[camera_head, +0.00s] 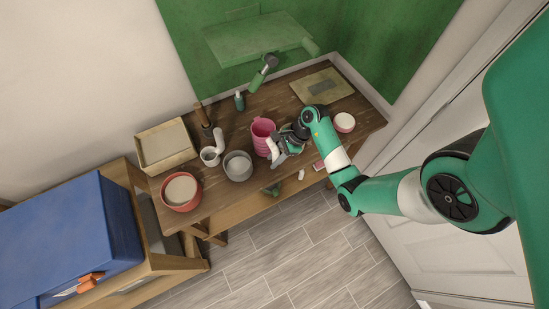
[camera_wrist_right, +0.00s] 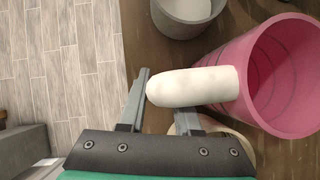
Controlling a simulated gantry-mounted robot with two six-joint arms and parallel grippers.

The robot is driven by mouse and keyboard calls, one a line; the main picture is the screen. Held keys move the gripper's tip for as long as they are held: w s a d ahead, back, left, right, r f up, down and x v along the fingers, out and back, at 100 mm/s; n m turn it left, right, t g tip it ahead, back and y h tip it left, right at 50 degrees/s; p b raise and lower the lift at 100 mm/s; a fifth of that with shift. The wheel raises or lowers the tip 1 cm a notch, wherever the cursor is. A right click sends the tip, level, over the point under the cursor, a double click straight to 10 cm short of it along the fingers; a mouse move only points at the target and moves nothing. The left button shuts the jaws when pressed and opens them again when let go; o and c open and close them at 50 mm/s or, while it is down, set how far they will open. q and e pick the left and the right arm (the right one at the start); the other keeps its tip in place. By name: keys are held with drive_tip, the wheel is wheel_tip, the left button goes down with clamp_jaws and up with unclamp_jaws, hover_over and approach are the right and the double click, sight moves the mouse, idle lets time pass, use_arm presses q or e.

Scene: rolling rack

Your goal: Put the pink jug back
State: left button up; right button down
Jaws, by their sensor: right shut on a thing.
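The pink jug (camera_head: 261,135) stands on the wooden table, near its front middle, with its open top showing. My right gripper (camera_head: 274,151) is at the jug's front right side, shut on its white handle. In the right wrist view the jug (camera_wrist_right: 283,75) fills the right side, and its thick pale handle (camera_wrist_right: 195,86) points left between the fingers of the gripper (camera_wrist_right: 165,98). One finger is partly hidden by the handle. I cannot tell whether the jug's base touches the table. My left gripper is not in view.
A grey pot (camera_head: 238,166) stands just left of the jug, with a white mug (camera_head: 210,156) and a red bowl (camera_head: 181,192) farther left. A shallow tray (camera_head: 165,145) is at back left. A pink bowl (camera_head: 344,122) and a flat board (camera_head: 320,87) are at right.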

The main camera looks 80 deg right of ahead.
drive_tip(key=shift+f, duration=0.2)
drive_tip(key=c, duration=0.6)
unclamp_jaws()
drive_tip(key=shift+s+d+r, duration=0.1)
drive_tip(key=shift+d+r, duration=0.05)
drive_tip(key=shift+r, duration=0.3)
drive_tip(key=p+v, duration=0.6)
drive_tip(key=v, duration=0.5)
drive_tip(key=shift+r, duration=0.25)
